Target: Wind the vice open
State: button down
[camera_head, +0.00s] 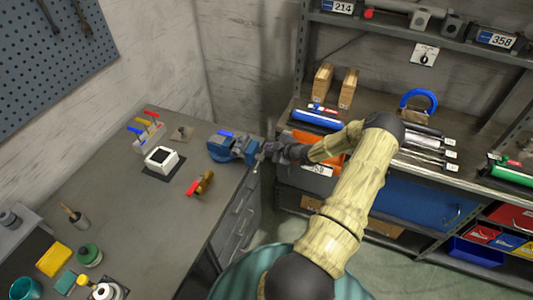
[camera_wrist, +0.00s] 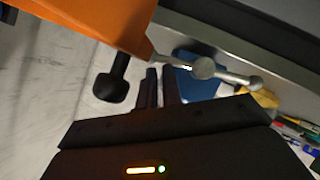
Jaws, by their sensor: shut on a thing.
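The blue vice (camera_head: 226,147) is fixed at the right edge of the grey workbench (camera_head: 150,210). My gripper (camera_head: 266,151) reaches it from the right, at its handle end. In the wrist view my gripper's two dark fingers (camera_wrist: 160,86) are close together, shut on the vice handle. The handle's metal bar (camera_wrist: 230,76) with rounded metal parts shows just beyond and right of the fingers. The exact contact is hidden between the fingers. How far apart the vice jaws stand is too small to tell.
A red-handled brass valve (camera_head: 205,183) and a white square box (camera_head: 161,159) are on the bench left of the vice. An orange surface (camera_wrist: 85,20) fills the wrist view's top left.

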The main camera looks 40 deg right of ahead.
jog(key=shift+w+d+f, duration=0.3)
jog(key=shift+w+f, duration=0.1)
jog(key=shift+f, duration=0.1)
jog(key=shift+s+d, duration=0.1)
dwell(0.4)
jog(key=b+v, duration=0.3)
jog(key=v, duration=1.4)
jog(key=shift+s, duration=0.1)
